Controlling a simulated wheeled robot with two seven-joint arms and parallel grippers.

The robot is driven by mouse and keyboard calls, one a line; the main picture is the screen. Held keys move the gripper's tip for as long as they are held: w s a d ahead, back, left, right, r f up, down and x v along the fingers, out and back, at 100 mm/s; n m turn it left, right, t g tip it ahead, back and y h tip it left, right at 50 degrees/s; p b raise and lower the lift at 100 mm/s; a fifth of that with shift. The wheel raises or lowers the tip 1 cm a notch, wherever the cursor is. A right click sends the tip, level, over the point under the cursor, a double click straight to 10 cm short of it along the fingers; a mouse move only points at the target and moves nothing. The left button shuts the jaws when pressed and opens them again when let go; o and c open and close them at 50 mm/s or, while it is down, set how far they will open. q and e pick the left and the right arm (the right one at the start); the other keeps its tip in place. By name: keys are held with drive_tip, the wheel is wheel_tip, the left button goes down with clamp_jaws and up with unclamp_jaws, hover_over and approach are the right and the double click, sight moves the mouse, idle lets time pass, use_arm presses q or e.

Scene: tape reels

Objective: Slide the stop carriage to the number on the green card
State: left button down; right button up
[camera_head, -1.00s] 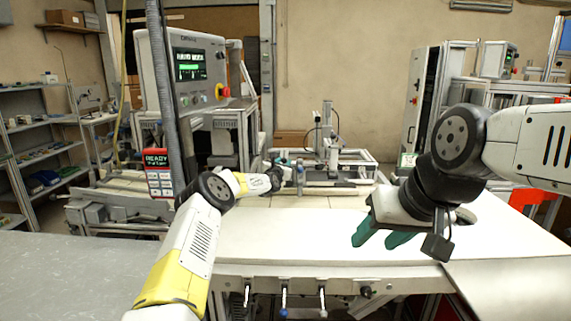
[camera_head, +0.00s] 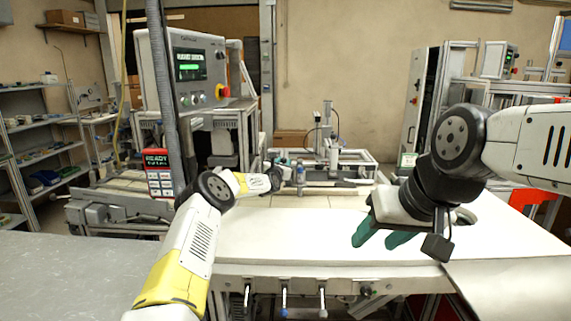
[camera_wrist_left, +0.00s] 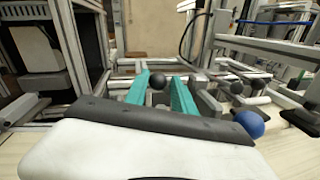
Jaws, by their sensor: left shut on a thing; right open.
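My left gripper (camera_head: 284,163) reaches to the bench rig at the back of the white table. In the left wrist view its green fingers (camera_wrist_left: 162,92) are closed around a dark round knob (camera_wrist_left: 158,81). I take this knob to be the stop carriage's handle; the carriage body is mostly hidden. A blue ball knob (camera_wrist_left: 250,124) is to the right of the fingers, apart from them. My right gripper (camera_head: 383,238) is open and empty above the table's right part.
A grey metal rig with an upright post (camera_head: 327,135) stands at the back of the white table (camera_head: 300,235). A control box with a lit screen (camera_head: 189,65) and a red sign (camera_head: 158,174) are at the left. The table's middle is clear.

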use_arm(q)
drive_tip(key=d, duration=0.6)
drive_tip(key=shift+d+f, duration=0.1)
drive_tip(key=shift+d, duration=0.25)
drive_tip(key=c, duration=1.2)
unclamp_jaws()
drive_tip(key=shift+s+a, duration=0.2)
drive_tip(key=shift+s, duration=0.55)
drive_tip(key=shift+s+a, duration=0.2)
drive_tip(key=shift+s, duration=0.8)
drive_tip(key=shift+s+a, duration=0.15)
drive_tip(key=shift+s, duration=0.9)
drive_tip(key=shift+s+a, duration=0.2)
drive_tip(key=shift+s, duration=0.8)
